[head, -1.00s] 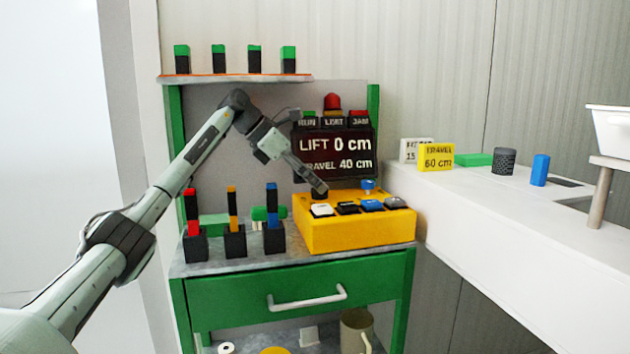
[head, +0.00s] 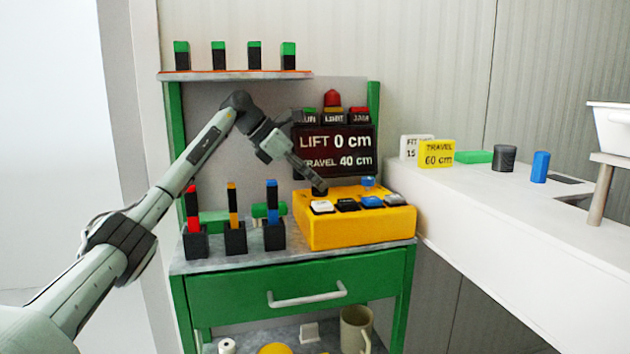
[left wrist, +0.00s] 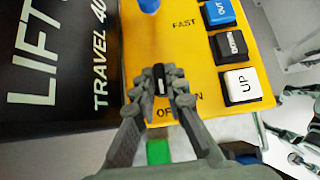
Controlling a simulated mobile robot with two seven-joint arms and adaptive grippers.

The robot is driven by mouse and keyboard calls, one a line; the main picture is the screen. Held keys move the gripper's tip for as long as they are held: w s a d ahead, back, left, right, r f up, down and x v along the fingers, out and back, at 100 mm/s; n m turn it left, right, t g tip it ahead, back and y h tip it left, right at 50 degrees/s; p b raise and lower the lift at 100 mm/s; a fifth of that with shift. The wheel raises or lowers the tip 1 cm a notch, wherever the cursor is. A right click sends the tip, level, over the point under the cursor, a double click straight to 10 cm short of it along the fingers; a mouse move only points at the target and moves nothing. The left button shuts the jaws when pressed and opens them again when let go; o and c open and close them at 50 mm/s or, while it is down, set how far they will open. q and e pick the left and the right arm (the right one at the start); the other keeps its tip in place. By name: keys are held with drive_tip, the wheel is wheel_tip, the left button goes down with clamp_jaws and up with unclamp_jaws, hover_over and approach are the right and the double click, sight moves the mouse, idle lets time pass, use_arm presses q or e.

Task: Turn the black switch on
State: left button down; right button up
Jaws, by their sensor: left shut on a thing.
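In the left wrist view the black switch (left wrist: 161,80) stands on the yellow panel between OFF and ON lettering, the lettering partly covered by my fingers. My left gripper (left wrist: 163,88) is shut on the black switch, one finger on each side of it. In the head view my left gripper (head: 317,186) comes down at the box's back left corner and hides most of the switch.
White, black and blue push buttons line the box front, the white one marked UP (left wrist: 242,84). A blue knob (head: 368,182) stands behind them. The display (head: 335,152) reads LIFT 0 cm, TRAVEL 40 cm. Several coloured block stacks (head: 234,225) stand left of the box.

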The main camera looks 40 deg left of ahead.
use_arm(q)
drive_tip(key=shift+n+y, duration=0.3)
drive_tip(key=n+t+y, duration=0.1)
drive_tip(key=n, duration=0.1)
drive_tip(key=n+y, duration=0.1)
drive_tip(key=shift+s+d+n+t+y, duration=0.2)
drive_tip(key=shift+n+t+y, duration=0.1)
drive_tip(key=shift+n+t, duration=0.1)
drive_tip(key=shift+d+n+y+p, duration=0.15)
drive_tip(key=shift+n+y+p, duration=0.3)
drive_tip(key=shift+n+y, duration=0.35)
drive_tip(key=n+y, duration=0.1)
drive_tip(key=n, duration=0.1)
drive_tip(key=shift+w+d+n+y, duration=0.1)
drive_tip(key=shift+n+y, duration=0.2)
drive_tip(key=shift+n, duration=0.1)
drive_tip(key=shift+d+n+y, duration=0.1)
drive_tip(key=shift+n+y, duration=1.1)
drive_tip(key=shift+n, duration=0.3)
use_arm(e)
drive_tip(key=shift+s+d+f, duration=0.1)
drive_tip(key=shift+s+f, duration=0.3)
drive_tip(key=shift+f, duration=0.3)
drive_tip(key=shift+s+d+f, duration=0.15)
drive_tip(key=shift+s+f, duration=0.25)
drive_tip(key=shift+f, duration=0.3)
drive_tip(key=shift+s+d+f, duration=0.1)
drive_tip(key=shift+s+f, duration=0.3)
drive_tip(key=shift+f, duration=0.3)
